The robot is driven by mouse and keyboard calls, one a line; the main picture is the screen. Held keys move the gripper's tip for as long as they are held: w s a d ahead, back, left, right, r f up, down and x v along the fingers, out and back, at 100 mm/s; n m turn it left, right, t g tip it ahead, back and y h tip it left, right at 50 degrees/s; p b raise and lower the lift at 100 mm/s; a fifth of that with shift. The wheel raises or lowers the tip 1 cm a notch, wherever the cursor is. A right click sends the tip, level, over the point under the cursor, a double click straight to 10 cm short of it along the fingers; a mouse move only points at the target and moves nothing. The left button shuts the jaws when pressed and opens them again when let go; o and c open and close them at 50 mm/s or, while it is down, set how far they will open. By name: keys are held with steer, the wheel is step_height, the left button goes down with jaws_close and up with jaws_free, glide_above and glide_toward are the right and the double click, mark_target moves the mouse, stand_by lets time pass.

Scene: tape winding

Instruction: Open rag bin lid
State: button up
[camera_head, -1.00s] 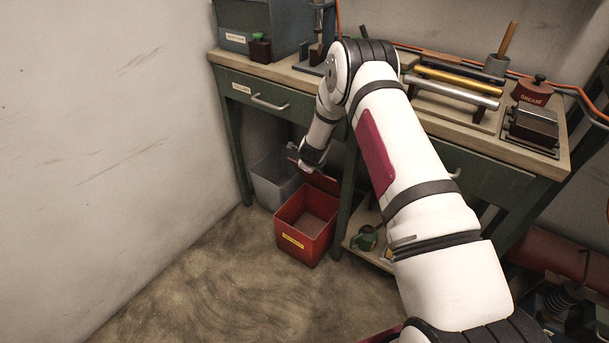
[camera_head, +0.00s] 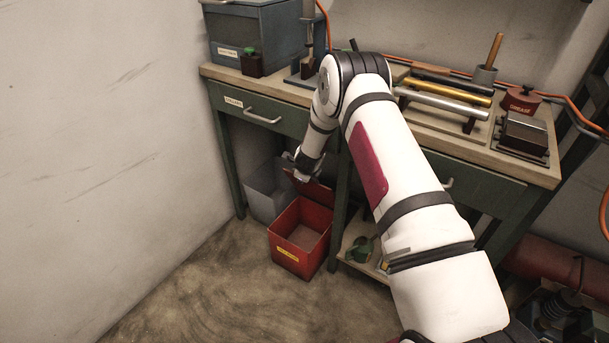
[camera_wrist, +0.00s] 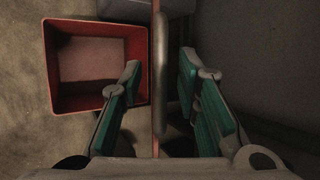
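The red rag bin (camera_head: 287,257) stands on the floor below the bench, with a yellow label on its front. Its top is open and its inside shows. Its red lid (camera_head: 318,192) is raised at the back edge, partly hidden by my gripper (camera_head: 299,176). In the wrist view, the bin (camera_wrist: 52,75) lies left of my gripper (camera_wrist: 160,75). The lid (camera_wrist: 155,142) shows nearly edge-on between the green-padded fingers, beside a grey bar (camera_wrist: 161,75) that looks like its handle. The fingers are apart, with visible gaps on both sides of the bar.
A grey bin (camera_head: 268,190) stands left of and behind the red bin. The green bench (camera_head: 225,150) with its drawer (camera_head: 262,113) is above and behind. The floor in front is clear.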

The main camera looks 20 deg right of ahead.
steer(key=v, duration=1.2)
steer(key=shift+c, duration=0.6)
